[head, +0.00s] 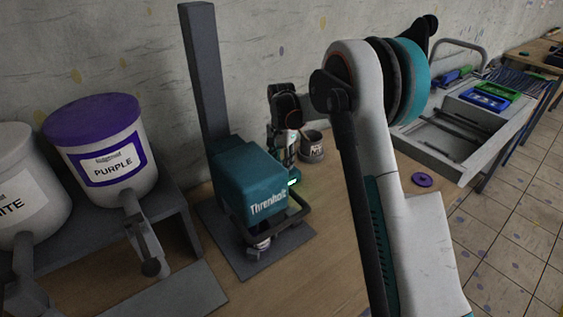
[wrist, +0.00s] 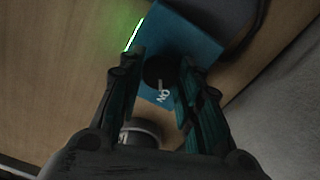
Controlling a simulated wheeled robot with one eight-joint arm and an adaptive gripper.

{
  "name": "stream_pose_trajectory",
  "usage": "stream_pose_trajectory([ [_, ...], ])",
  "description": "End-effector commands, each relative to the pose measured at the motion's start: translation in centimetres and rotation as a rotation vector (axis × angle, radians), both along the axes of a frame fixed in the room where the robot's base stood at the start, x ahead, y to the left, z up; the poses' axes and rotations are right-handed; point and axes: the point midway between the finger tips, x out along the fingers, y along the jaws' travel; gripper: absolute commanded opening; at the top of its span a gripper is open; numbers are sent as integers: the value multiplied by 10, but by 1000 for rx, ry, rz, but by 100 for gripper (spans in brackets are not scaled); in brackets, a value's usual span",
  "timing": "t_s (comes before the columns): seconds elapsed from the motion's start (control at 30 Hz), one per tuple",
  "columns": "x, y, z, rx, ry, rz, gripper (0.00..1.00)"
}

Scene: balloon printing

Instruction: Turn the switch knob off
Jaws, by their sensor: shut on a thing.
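The teal machine (head: 250,185) stands on the wooden table. It also shows in the wrist view (wrist: 185,35). Its dark round switch knob (wrist: 160,71) sits on a teal face, with a white pointer mark and the letters "ON" beside it. My gripper (wrist: 159,66) is closed around the knob, one finger on each side. In the head view my gripper (head: 284,150) is behind the machine's right side, and its fingertips and the knob are hidden. A green light strip (wrist: 133,35) glows on the machine, and it shows in the head view too.
A small labelled pot (head: 313,150) stands close behind the gripper. A purple disc (head: 422,180) lies on the table at right. A grey tray cart (head: 440,140) stands beyond.

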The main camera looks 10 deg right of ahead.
Motion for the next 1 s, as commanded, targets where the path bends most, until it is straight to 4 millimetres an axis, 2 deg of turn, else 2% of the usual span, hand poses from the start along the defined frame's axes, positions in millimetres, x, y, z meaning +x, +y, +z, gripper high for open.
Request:
stream_pose_trajectory([
  [1.0, 0, 0, 0, 0, 0, 837, 8],
])
